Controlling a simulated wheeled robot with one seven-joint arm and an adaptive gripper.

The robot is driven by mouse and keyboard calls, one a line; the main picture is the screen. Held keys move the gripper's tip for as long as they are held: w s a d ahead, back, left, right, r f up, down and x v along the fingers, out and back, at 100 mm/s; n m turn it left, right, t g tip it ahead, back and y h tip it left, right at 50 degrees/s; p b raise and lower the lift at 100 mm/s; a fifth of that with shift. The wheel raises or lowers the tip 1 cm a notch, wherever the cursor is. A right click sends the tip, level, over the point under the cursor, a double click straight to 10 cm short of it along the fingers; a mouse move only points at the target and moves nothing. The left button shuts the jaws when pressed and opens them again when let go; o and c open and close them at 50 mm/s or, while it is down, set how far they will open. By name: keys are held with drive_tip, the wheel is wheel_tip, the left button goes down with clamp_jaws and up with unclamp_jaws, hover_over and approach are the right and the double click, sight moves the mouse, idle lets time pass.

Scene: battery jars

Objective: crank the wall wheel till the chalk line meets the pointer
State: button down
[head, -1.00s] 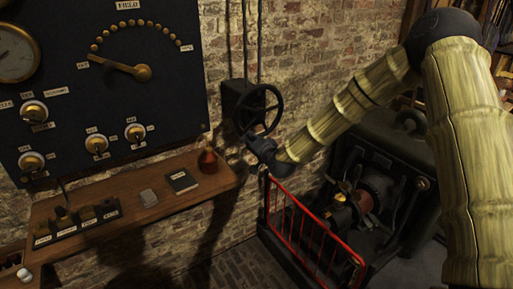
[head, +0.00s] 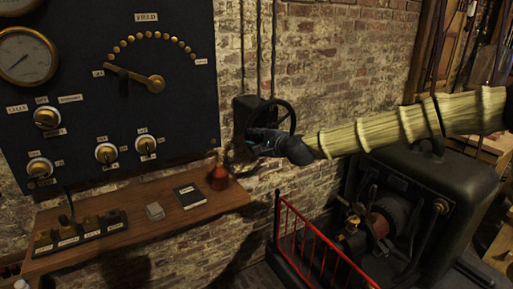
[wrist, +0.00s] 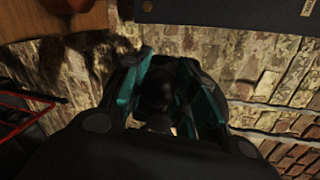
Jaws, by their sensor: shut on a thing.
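The dark wall wheel (head: 288,108) stands out from a black box (head: 242,112) on the brick wall, right of the dark panel. My gripper (head: 252,138) is at the lower left of the wheel's rim, with my arm reaching in from the right. In the wrist view my gripper (wrist: 163,75) has its teal-lined fingers shut around a dark, rounded part, which I take to be the wheel's handle. The rest of the wheel is hidden or too dark there. I cannot make out the chalk line or the pointer.
A wooden shelf (head: 135,215) below the panel (head: 110,85) holds a reddish flask (head: 219,176), a dark notebook (head: 189,196) and a small grey block (head: 155,211). A red railing (head: 318,245) guards a dark machine (head: 430,190) at the lower right, under my arm.

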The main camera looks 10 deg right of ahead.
drive_tip(key=shift+w+d+r+m, duration=0.1)
drive_tip(key=shift+d+r+m, duration=0.15)
drive_tip(key=shift+r+m, duration=0.2)
drive_tip(key=c, duration=1.1)
unclamp_jaws()
drive_tip(key=shift+d, duration=0.1)
drive_tip(key=shift+a, duration=0.2)
drive_tip(key=v, duration=1.2)
drive_tip(key=shift+d, duration=0.2)
drive_tip(key=shift+f, duration=0.15)
drive_tip(key=shift+c, duration=0.2)
